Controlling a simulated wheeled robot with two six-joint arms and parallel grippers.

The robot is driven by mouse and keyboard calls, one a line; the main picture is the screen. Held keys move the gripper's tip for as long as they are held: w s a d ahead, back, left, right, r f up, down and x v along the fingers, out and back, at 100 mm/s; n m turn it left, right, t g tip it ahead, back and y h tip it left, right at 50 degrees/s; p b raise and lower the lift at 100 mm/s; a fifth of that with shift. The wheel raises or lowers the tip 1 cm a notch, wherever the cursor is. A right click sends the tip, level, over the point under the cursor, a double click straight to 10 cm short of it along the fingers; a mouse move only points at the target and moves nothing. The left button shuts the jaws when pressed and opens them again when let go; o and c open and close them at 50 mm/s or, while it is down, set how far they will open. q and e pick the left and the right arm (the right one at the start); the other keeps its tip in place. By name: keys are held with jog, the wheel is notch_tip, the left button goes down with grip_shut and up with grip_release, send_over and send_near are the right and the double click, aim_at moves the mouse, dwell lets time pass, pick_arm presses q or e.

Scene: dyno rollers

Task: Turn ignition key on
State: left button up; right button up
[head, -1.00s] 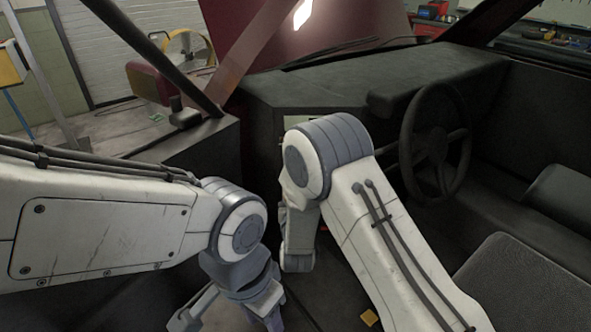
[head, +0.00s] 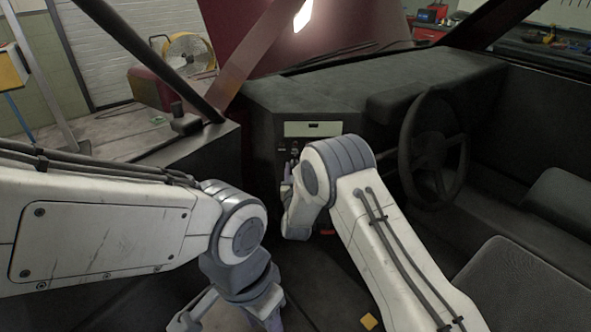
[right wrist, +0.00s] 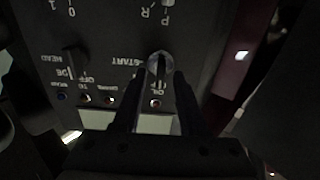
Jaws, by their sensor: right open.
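The ignition key switch (right wrist: 160,65) is a round metallic piece on a dark panel in the right wrist view, with a START label beside it; the panel's lettering appears upside down. My right gripper (right wrist: 159,84) is open, with one finger on each side of the switch in that view; I cannot tell whether they touch it. In the head view my right gripper (head: 287,172) is at the console, partly hidden by my own wrist, and the key cannot be made out. My left gripper (head: 228,318) is low in the head view, fingers spread, its tips cut off.
A headlight knob (right wrist: 73,60) and several small indicator lights (right wrist: 109,100) sit near the switch. The dashboard (head: 410,85) and steering wheel (head: 435,150) stand right of my right arm. A seat (head: 515,285) is at lower right.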

grip_shut()
jog(key=shift+d+f+m+b, duration=0.1)
jog(key=shift+d+m+b, duration=0.1)
jog(key=shift+m+b, duration=2.2)
jog(key=shift+d+f+m+b, duration=0.1)
jog(key=shift+d+m+b, duration=0.05)
jog(key=shift+m+b, duration=2.25)
jog(key=shift+n, duration=0.3)
jog(key=shift+r, duration=0.1)
